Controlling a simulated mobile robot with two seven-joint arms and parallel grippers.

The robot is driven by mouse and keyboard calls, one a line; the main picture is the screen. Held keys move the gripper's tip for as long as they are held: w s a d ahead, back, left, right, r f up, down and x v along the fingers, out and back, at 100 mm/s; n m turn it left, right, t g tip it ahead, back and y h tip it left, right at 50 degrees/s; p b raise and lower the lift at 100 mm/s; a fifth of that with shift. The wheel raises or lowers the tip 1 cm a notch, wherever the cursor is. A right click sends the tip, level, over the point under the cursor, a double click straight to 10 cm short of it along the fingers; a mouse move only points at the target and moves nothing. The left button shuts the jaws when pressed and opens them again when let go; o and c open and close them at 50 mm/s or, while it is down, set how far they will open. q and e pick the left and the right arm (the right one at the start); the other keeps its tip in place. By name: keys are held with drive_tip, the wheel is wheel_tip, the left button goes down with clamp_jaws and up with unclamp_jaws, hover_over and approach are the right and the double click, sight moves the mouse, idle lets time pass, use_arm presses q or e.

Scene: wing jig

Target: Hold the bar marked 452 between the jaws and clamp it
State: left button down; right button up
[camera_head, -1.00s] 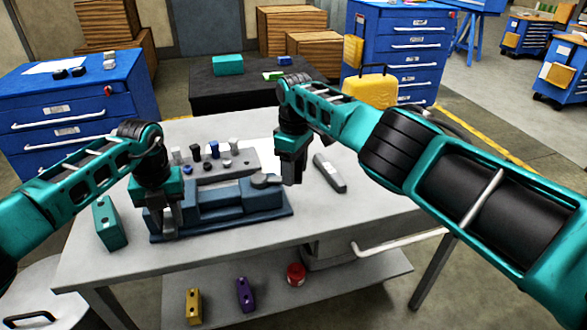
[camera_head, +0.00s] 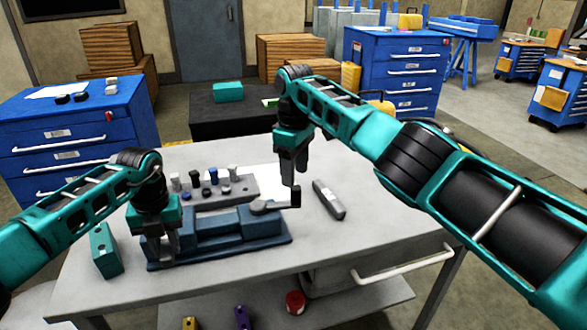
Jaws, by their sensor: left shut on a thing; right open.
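A blue-grey vise (camera_head: 228,232) stands near the front left of the grey table, with a dark crank handle (camera_head: 275,205) at its right end. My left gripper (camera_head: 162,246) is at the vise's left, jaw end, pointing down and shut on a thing. That thing is mostly hidden by the fingers; I cannot read 452 on it or tell its shape. My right gripper (camera_head: 289,176) is open and points down just above the crank handle; I cannot tell whether it touches it.
A teal block (camera_head: 106,251) stands left of the vise. A grey bar (camera_head: 329,199) lies to the right. A grey rack (camera_head: 238,188) with several pegs is behind the vise. Purple (camera_head: 242,318) and yellow (camera_head: 189,324) blocks and a red can (camera_head: 295,302) are on the lower shelf. The right tabletop is clear.

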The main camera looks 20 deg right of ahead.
use_arm(q)
drive_tip(key=shift+s+d+r, duration=0.1)
drive_tip(key=shift+d+r, duration=0.05)
drive_tip(key=shift+d, duration=0.6)
drive_tip(key=c, duration=1.3)
unclamp_jaws()
drive_tip(key=o, duration=0.5)
drive_tip(key=shift+d, duration=0.15)
drive_tip(key=shift+a, duration=0.2)
